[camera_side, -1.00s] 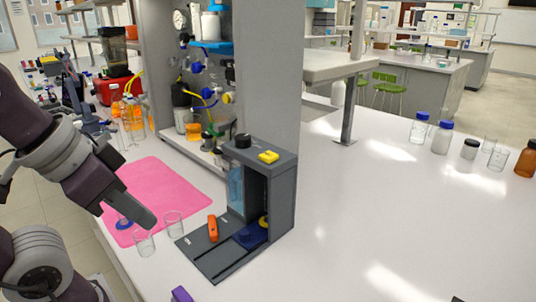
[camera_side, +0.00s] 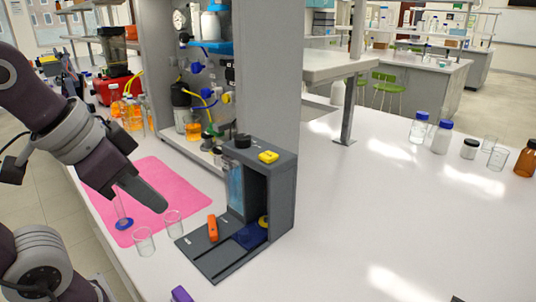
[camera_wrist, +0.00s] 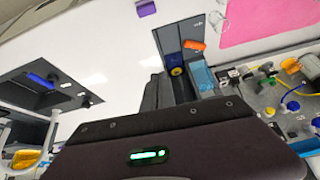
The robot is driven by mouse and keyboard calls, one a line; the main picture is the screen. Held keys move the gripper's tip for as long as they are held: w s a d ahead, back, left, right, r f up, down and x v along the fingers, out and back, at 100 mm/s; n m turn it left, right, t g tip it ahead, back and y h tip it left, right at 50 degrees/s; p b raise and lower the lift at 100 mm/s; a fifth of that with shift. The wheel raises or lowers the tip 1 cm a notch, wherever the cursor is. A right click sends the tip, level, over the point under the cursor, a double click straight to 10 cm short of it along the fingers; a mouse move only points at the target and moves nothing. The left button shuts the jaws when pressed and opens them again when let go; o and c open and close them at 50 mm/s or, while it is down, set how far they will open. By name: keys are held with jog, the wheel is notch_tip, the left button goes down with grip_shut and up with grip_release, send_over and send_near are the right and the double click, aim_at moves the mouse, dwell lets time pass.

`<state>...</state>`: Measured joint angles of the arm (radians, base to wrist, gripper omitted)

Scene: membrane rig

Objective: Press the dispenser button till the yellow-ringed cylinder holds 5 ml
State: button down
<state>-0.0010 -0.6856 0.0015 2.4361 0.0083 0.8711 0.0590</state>
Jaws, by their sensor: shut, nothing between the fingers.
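The grey dispenser (camera_side: 285,195) stands on the white bench, with a yellow button (camera_side: 268,157) on its top. A yellow ring (camera_side: 263,221) shows low in its bay and again in the wrist view (camera_wrist: 177,71). The clear cylinder above it is mostly hidden, and I cannot read a liquid level. My gripper (camera_side: 158,203) is shut and empty, over the pink mat to the left of the dispenser and apart from the button. A blue-ringed clear cylinder (camera_side: 123,222) stands on the mat, just beyond or beside my gripper.
Two glass beakers (camera_side: 144,243) (camera_side: 173,224) stand between the mat (camera_side: 165,175) and the dispenser. A black knob (camera_side: 242,141) sits beside the button. A tall grey panel rises behind.

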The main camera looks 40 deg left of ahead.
jog(key=w+a+r+m+t, duration=0.1)
jog(key=w+r+m, duration=0.35)
jog(key=w, duration=0.75)
notch_tip(320, 180, up, 5)
jog(key=m+t, duration=0.2)
jog(key=m, duration=0.1)
send_over(266, 156)
jog(key=shift+y, duration=0.4)
jog(key=shift+f, duration=0.15)
jog(key=shift+f, duration=4.35)
jog(key=shift+f, duration=0.4)
